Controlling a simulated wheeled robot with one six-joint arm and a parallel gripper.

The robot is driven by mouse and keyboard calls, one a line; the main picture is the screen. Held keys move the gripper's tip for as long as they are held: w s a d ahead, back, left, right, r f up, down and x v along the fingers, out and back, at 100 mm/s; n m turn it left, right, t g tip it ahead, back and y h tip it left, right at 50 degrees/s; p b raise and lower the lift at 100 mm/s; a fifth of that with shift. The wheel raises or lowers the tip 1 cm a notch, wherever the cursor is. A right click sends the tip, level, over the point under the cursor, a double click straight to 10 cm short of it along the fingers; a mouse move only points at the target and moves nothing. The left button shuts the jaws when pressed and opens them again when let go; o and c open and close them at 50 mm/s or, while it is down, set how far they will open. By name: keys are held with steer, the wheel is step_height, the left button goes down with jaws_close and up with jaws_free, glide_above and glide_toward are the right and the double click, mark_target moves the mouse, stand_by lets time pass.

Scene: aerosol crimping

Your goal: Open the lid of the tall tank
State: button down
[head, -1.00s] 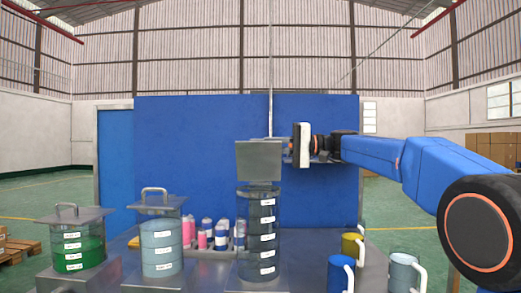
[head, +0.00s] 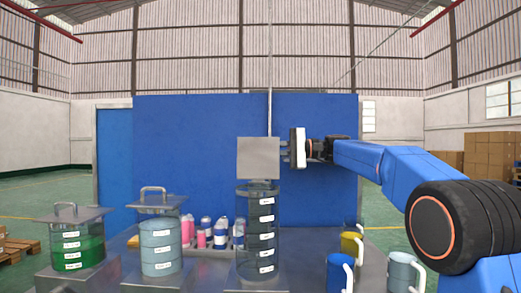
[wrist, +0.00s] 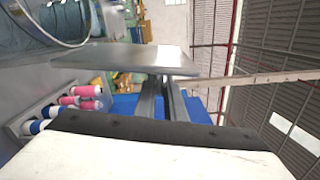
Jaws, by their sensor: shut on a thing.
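The tall tank (head: 257,232) is a dark clear cylinder with several white labels, standing on a metal block in the middle of the head view. Its square grey lid (head: 258,158) is tipped up nearly on edge above the tank's rim, so the top is uncovered. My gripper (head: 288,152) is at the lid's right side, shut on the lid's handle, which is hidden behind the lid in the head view. In the wrist view the lid (wrist: 130,58) lies just past the fingers (wrist: 162,95), and the grip itself is not clearly seen.
Two shorter lidded tanks, one with green liquid (head: 78,250) and one pale blue (head: 160,245), stand to the left. Cans in a tray (head: 205,250) sit behind. Blue (head: 340,275), yellow (head: 351,246) and pale (head: 402,272) mugs stand at right, below my arm.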

stand_by(0.3)
steer(key=c, duration=1.8)
jaws_free()
steer(key=shift+c, duration=0.2)
steer(key=shift+d, duration=0.1)
steer(key=d, duration=1.7)
steer(key=shift+s, duration=0.25)
steer(key=shift+d, duration=0.1)
